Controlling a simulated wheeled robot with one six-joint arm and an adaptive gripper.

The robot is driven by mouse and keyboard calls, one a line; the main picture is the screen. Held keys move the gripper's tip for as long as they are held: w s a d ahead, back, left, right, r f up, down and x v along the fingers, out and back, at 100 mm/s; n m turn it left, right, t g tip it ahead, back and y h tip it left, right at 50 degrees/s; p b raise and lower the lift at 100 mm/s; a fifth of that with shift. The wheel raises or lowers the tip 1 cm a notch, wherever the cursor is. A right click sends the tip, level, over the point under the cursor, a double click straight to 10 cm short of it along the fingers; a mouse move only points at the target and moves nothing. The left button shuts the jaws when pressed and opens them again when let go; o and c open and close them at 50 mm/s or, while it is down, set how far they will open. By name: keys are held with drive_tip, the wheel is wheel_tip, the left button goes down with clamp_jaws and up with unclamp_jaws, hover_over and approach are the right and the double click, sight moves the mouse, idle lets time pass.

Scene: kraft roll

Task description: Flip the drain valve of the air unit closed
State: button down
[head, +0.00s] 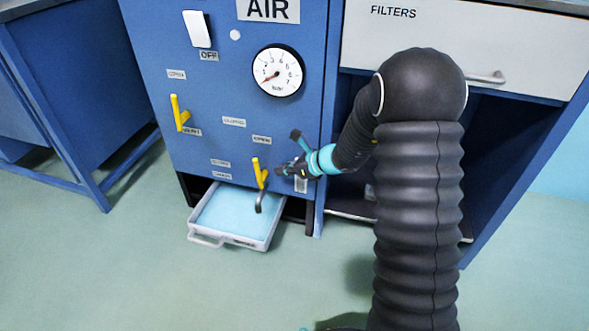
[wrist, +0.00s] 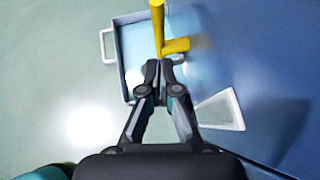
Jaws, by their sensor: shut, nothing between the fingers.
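The air unit (head: 215,105) is a blue cabinet with an "AIR" label. Low on its front is a yellow lever (head: 260,173), the drain valve, above a grey spout (head: 259,203). The lever hangs roughly along the vertical in the head view. My gripper (head: 280,171) is just to the right of the lever, shut and empty. In the wrist view, the yellow lever (wrist: 157,18) and its yellow stem (wrist: 175,46) lie just beyond my gripper's closed fingertips (wrist: 158,68). Whether the tips touch it I cannot tell.
A tray with a light blue inside (head: 230,239) sits on the floor under the spout. Another yellow lever (head: 178,113) is higher on the left, under a white switch (head: 197,29). A gauge (head: 278,71) is at the upper right. A "FILTERS" drawer (head: 440,35) is farther right.

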drive_tip(key=w+a, duration=0.1)
drive_tip(key=w+a+f, duration=0.1)
drive_tip(key=a, duration=0.1)
drive_tip(key=w+a, duration=0.1)
drive_tip(key=a, duration=0.1)
drive_tip(key=shift+f, duration=0.2)
drive_tip(key=shift+r, duration=0.15)
